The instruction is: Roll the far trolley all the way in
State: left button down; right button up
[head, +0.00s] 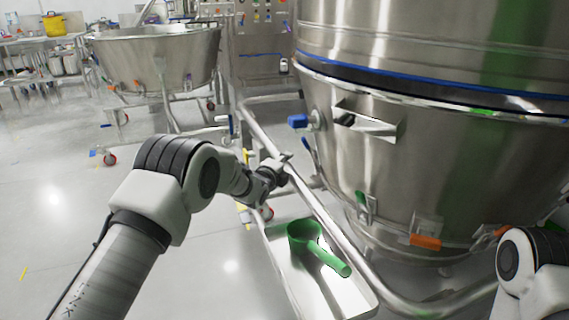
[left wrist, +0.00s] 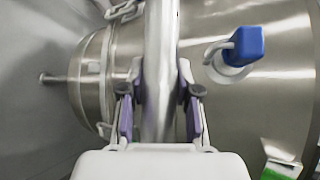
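A steel bowl trolley (head: 157,62) with a wide conical bowl on castored legs stands at the back left. A large steel vessel (head: 430,150) fills the right, with a long tubular push rail (head: 333,231) in front of it. My left gripper (head: 283,168) is at the upper part of this rail. In the left wrist view, the fingers of my left gripper (left wrist: 160,88) lie on both sides of the steel push rail (left wrist: 161,45), close against it, and appear shut on it. Part of my right arm shows at lower right; its gripper is out of view.
A green scoop (head: 318,247) lies in a white tray (head: 285,274) below the rail. A blue valve handle (head: 298,121) juts from the vessel. A control panel (head: 262,67) stands behind. The floor at left is open.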

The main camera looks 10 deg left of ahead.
pick_arm(q)
jog(key=c, duration=0.8)
grip_release()
jog(key=shift+w+d+r, duration=0.1)
jog(key=shift+d+r, duration=0.05)
jog(key=shift+r, duration=0.2)
jog(key=v, duration=1.2)
jog(key=shift+f, duration=0.3)
